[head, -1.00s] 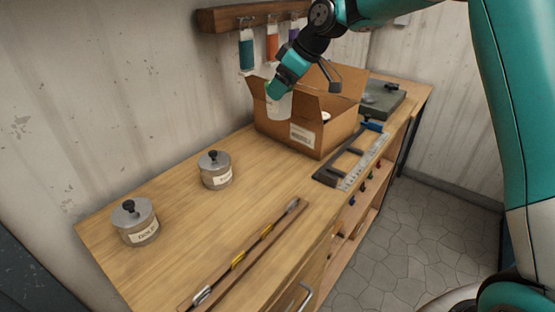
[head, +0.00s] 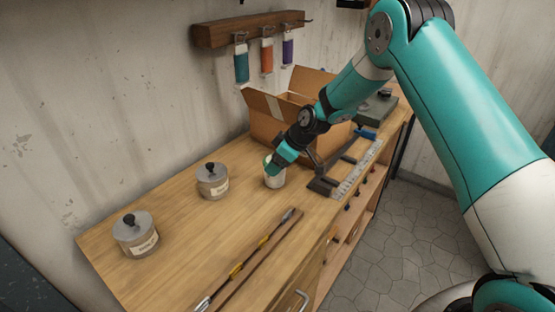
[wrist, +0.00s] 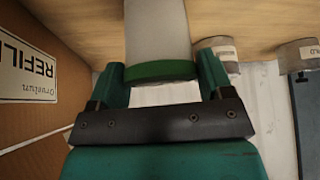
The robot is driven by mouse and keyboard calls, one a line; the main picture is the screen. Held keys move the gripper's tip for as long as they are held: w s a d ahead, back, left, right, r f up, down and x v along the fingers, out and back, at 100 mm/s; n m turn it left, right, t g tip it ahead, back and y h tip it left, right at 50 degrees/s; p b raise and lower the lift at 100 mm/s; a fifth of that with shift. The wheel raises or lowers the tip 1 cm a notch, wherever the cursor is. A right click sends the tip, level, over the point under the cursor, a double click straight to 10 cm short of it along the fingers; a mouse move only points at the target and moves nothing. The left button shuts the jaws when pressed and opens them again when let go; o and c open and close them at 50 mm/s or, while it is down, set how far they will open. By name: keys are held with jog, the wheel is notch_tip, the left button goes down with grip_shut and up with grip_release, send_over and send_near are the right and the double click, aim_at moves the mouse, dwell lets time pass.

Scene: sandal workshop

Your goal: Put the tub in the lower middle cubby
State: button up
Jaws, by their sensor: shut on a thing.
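The tub is white with a green rim (wrist: 162,72). In the head view the tub (head: 275,180) is just above or at the bench top, in front of the cardboard box; whether it touches the wood I cannot tell. My gripper (head: 273,166) is shut on it from above, and the wrist view shows my fingers (wrist: 160,78) on either side of its green end. The bench's open cubbies (head: 350,232) show only at a steep angle below the front edge. I cannot make out the lower middle one.
The open cardboard box (head: 265,125) stands behind my gripper. Two lidded tins (head: 213,182) (head: 135,235) stand on the left. A long wooden strip (head: 255,262) lies along the front, and a metal ruler (head: 355,168) lies to the right. Pouches (head: 266,55) hang from the wall rack.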

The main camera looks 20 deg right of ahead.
jog(key=shift+f, duration=0.25)
jog(key=o, duration=1.1)
jog(key=shift+c, duration=0.2)
jog(key=shift+r, duration=0.15)
jog(key=a+b+v, duration=0.1)
jog(key=b+v, duration=0.1)
jog(key=v, duration=0.6)
jog(key=s+a+r+g, duration=0.1)
jog(key=s+a+r, duration=0.4)
jog(key=s+r, duration=0.4)
jog(key=s+a+r+m+g, duration=0.1)
jog(key=s+r, duration=0.1)
jog(key=s, duration=1.1)
jog(key=s+a+r+m+g+h, duration=0.1)
jog(key=s+r+m+g, duration=0.1)
jog(key=s, duration=1.2)
jog(key=shift+s+a, duration=0.25)
jog(key=shift+s, duration=0.05)
